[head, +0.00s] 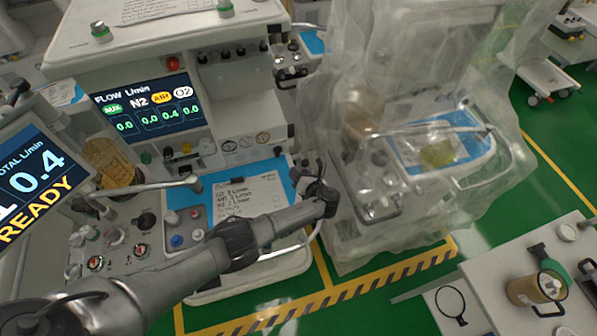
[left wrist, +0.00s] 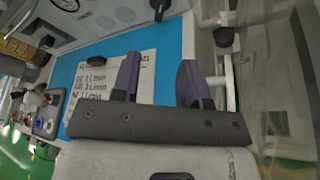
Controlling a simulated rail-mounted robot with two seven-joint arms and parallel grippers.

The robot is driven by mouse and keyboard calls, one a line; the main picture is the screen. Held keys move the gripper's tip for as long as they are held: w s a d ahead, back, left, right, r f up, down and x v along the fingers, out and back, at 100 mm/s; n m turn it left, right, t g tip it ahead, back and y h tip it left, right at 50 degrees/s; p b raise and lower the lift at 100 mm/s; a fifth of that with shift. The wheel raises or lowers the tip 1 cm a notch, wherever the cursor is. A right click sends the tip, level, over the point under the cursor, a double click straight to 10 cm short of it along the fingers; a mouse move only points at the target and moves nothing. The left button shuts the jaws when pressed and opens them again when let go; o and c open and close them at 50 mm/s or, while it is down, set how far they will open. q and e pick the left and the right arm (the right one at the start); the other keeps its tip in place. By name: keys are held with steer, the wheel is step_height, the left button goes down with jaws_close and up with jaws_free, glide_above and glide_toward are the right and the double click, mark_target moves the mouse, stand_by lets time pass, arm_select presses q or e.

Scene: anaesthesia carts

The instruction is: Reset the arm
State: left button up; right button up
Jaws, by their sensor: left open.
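My left arm reaches in from the lower left in the head view. Its gripper (head: 319,172) is in front of the anaesthesia cart (head: 235,85), near the right edge of its blue work surface (head: 215,187). In the left wrist view the two dark fingers of the left gripper (left wrist: 160,70) stand apart with nothing between them. The paper sheet (left wrist: 112,78) with handwriting lies on the blue surface beyond the fingers. I cannot tell how far the fingers are from it. My right gripper is not in view.
A second cart (head: 400,130) under clear plastic stands close to the right of the gripper. A readout screen (head: 35,180) is at the far left. A white cart top (head: 500,285) with a canister (head: 538,288) is at the lower right. Green floor lies between.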

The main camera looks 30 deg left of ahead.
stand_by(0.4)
arm_select(q)
steer(key=s+d+f+n+g+h, duration=0.1)
steer(key=s+d+f+n+h, duration=0.1)
steer(key=s+d+n, duration=0.1)
steer(key=s+d+f+n+h, duration=0.2)
steer(key=s+d+f+n, duration=0.1)
steer(key=s, duration=0.3)
steer(key=s+d+f+n+g+h, duration=0.1)
steer(key=s+d+f+n+h, duration=0.1)
steer(key=s, duration=0.3)
steer(key=shift+s+d+f+n+g, duration=0.15)
steer(key=shift+d+n+g, duration=0.15)
steer(key=shift+d+n, duration=0.4)
steer(key=s+d+r+n+g+h, duration=0.1)
steer(key=s+r+n+h, duration=0.3)
steer(key=s+n, duration=0.8)
steer(key=s+a+r+n+h, duration=0.3)
steer(key=s+r+n, duration=0.4)
steer(key=s+r, duration=0.55)
steer(key=w+p+v, duration=0.2)
steer(key=p+v, duration=1.3)
steer(key=p, duration=0.1)
steer(key=shift+w+d+r+t+p, duration=0.2)
steer(key=shift+w+r+t+p, duration=0.1)
steer(key=shift+t+p, duration=0.1)
